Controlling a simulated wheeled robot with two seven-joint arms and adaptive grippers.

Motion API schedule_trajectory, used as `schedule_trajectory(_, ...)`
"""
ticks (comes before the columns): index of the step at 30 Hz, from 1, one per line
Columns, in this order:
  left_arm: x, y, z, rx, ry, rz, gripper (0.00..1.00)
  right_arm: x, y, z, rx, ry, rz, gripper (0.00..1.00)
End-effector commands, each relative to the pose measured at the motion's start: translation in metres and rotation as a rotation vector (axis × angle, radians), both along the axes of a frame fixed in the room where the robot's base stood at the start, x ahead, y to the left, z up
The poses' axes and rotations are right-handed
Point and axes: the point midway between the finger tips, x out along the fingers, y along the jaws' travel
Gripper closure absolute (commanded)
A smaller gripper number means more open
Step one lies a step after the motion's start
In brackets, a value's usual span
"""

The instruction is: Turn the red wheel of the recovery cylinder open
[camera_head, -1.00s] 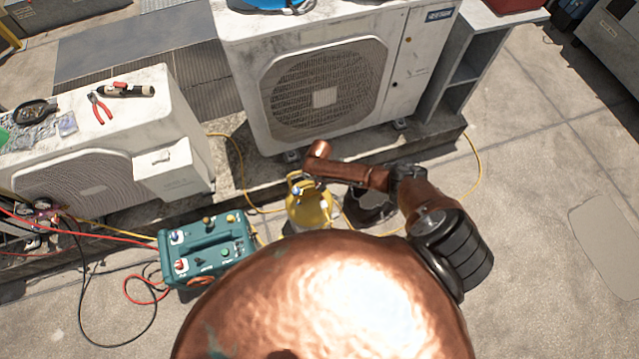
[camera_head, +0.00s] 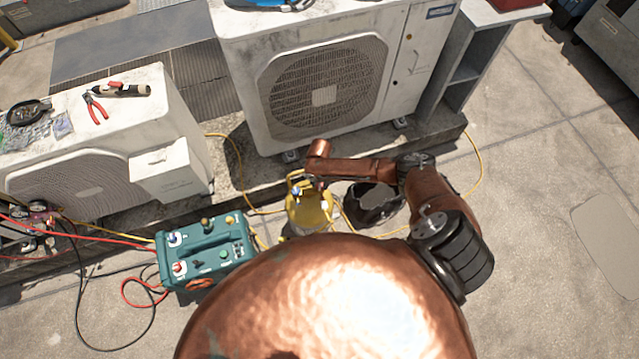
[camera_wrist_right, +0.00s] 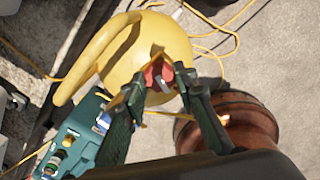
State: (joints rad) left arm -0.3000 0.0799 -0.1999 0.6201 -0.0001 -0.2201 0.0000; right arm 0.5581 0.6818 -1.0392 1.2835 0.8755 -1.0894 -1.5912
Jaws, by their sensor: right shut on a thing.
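The yellow recovery cylinder (camera_head: 312,212) stands on the ground in front of the large condenser. In the right wrist view, its yellow top (camera_wrist_right: 130,62) with a curved handle shows, and its red wheel (camera_wrist_right: 157,74) lies between the fingers. My right gripper (camera_wrist_right: 160,88) is shut on the red wheel, with the dark green fingers on either side of it. In the head view the gripper is over the cylinder's top, and my copper arm hides the wheel. My left gripper is in neither view.
A teal recovery machine (camera_head: 205,252) with hoses stands left of the cylinder. A black bucket-like container (camera_head: 374,203) is just right of it. The large condenser (camera_head: 322,85) stands behind. Yellow hoses lie around the cylinder. Open concrete lies to the right.

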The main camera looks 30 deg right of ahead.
Motion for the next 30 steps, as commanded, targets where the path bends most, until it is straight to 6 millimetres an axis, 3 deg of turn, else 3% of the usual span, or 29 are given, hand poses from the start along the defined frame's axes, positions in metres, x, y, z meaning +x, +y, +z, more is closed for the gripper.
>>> schedule_trajectory(20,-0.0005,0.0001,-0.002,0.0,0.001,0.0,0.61,-0.0005,-0.0006,-0.0003,-0.001,0.002,0.062,0.98)
schedule_trajectory(21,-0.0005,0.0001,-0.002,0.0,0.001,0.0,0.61,-0.0005,-0.0006,-0.0003,-0.001,0.002,0.062,0.72)
schedule_trajectory(28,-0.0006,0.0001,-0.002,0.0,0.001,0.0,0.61,-0.0003,-0.0004,-0.0002,-0.001,0.001,0.062,0.57)
schedule_trajectory(30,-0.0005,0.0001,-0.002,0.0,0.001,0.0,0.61,-0.0002,-0.0003,-0.0001,-0.001,0.001,0.062,0.56)
